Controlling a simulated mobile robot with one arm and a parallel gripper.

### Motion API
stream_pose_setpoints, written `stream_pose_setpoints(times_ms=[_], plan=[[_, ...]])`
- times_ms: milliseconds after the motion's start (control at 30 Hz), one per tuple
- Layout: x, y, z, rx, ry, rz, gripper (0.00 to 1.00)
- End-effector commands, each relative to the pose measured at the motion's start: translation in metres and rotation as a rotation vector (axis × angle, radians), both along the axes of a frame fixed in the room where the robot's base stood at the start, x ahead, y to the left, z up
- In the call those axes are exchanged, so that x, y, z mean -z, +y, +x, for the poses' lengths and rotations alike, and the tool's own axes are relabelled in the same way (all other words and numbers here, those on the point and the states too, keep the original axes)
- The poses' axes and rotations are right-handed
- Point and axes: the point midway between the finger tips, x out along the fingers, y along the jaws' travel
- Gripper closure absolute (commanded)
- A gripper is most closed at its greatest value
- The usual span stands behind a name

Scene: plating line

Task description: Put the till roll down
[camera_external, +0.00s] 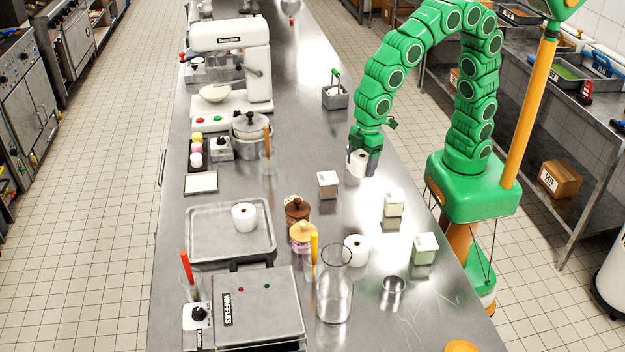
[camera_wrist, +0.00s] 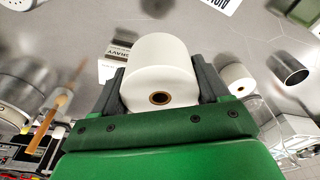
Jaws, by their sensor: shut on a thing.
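A white till roll (camera_external: 358,163) is held between the fingers of my gripper (camera_external: 362,160), near the right edge of the steel counter (camera_external: 310,130). In the wrist view the same till roll (camera_wrist: 158,75) sits between the two dark fingers of my gripper (camera_wrist: 160,88), its brown core facing the camera. Whether its underside touches the counter cannot be told. A second till roll (camera_external: 244,217) stands on the metal tray (camera_external: 205,245). A third (camera_external: 356,249) stands on the counter behind the metal cup, and a white roll (camera_wrist: 236,78) shows right of my gripper in the wrist view.
Small white boxes (camera_external: 328,184) stand near my gripper. A glass carafe (camera_external: 334,290), a metal cup (camera_external: 392,292), ice-cream-like items (camera_external: 302,233) and a waffle maker (camera_external: 255,305) occupy the front. The counter between my gripper and the grey caddy (camera_external: 335,97) is clear.

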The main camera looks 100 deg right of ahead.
Motion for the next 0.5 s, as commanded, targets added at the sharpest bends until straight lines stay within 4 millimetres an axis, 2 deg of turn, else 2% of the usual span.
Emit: stream_pose_setpoints(times_ms=[500], plan=[[0.028,0.019,0.059,0.001,0.001,0.000,0.59]])
